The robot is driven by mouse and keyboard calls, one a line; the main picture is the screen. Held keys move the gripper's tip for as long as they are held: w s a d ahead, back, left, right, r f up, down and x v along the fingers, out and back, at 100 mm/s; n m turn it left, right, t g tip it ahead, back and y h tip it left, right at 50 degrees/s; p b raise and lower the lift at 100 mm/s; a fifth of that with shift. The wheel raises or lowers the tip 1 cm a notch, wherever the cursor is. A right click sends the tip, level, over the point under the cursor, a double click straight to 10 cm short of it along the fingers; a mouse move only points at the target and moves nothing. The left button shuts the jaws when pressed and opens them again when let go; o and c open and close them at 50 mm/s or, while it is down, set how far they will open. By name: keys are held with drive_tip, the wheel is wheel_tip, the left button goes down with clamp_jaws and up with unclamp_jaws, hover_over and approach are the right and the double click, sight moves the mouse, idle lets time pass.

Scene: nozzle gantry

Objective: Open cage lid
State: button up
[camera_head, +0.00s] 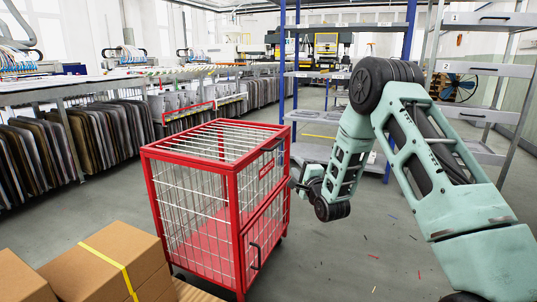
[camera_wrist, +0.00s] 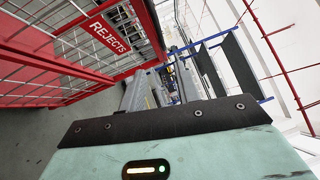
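A red-framed wire cage (camera_head: 237,205) stands upright on the floor left of my arm in the head view. Its barred lid (camera_head: 215,141) lies flat and closed on top. My gripper (camera_head: 294,184) is close to the cage's right side, below lid height, and small in the head view. In the wrist view the cage's red REJECTS sign (camera_wrist: 109,33) is at upper left. The fingers (camera_wrist: 160,88) look apart, with nothing between them.
Cardboard boxes (camera_head: 105,262) stand in front left of the cage. Blue-framed shelving (camera_head: 320,120) stands behind my arm, with a grey rack (camera_head: 485,70) to its right. Racks of dark panels (camera_head: 75,140) line the left. The floor right of the cage is mostly clear.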

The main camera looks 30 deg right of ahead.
sight(279, 143)
drive_tip(key=w+b, duration=0.1)
drive_tip(key=w, duration=0.4)
drive_tip(key=w+d+r+b, duration=0.1)
drive_tip(key=w, duration=0.5)
drive_tip(key=w+d+r+b, duration=0.1)
drive_tip(key=w, duration=0.5)
drive_tip(key=shift+d+r, duration=0.1)
drive_tip(key=shift+r, duration=0.15)
clamp_jaws()
